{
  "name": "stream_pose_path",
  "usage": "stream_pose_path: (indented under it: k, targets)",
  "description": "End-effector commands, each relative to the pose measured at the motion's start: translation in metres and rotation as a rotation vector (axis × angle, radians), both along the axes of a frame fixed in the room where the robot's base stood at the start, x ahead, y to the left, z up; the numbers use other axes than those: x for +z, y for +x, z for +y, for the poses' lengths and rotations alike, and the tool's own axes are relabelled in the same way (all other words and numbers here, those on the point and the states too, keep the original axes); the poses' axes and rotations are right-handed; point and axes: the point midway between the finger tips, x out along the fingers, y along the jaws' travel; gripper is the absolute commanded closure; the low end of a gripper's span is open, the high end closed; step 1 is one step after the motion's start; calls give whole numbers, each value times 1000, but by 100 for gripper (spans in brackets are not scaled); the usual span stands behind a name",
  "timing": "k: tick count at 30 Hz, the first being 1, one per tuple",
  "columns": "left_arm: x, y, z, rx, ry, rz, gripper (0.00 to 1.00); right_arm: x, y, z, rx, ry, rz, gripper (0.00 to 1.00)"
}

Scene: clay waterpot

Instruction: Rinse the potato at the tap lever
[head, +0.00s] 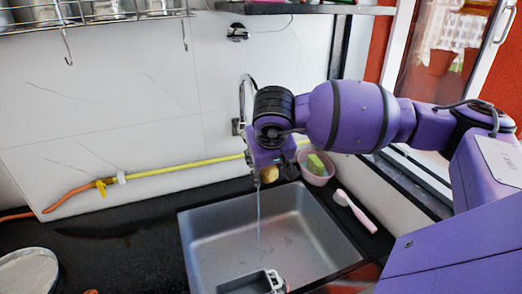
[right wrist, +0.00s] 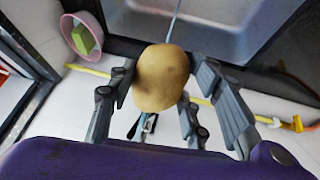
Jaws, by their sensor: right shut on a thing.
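My right gripper (head: 262,172) is above the back of the sink, in front of the curved chrome tap (head: 244,92). In the right wrist view it is shut on a tan potato (right wrist: 162,80), whose edge also shows in the head view (head: 270,174). A thin water stream (head: 258,218) runs down into the grey sink (head: 205,262). The stream shows right beside the potato in the right wrist view (right wrist: 174,16); whether it touches the potato is unclear. The tap lever is not clear in the head view, hidden partly by my gripper. My left gripper is not seen.
A pink bowl (head: 318,178) with a green sponge (head: 316,164) and a pink-white brush (head: 355,211) are right of the sink. A yellow hose (head: 180,169) runs along the back wall. The dark counter (head: 120,235) left of the sink is mostly clear.

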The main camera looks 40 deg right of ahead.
Motion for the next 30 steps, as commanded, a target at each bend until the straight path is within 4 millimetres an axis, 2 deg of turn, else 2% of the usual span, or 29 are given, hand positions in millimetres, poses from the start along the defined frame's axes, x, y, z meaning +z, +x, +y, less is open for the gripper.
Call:
stream_pose_path:
  k: [8,24,30]
  targets:
    - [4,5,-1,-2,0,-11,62,3,-1,1,1,0,-2,84]
    - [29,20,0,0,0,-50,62,38,-35,24,2,0,-5,84]
    - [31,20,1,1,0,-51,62,41,-42,28,0,-1,-2,84]
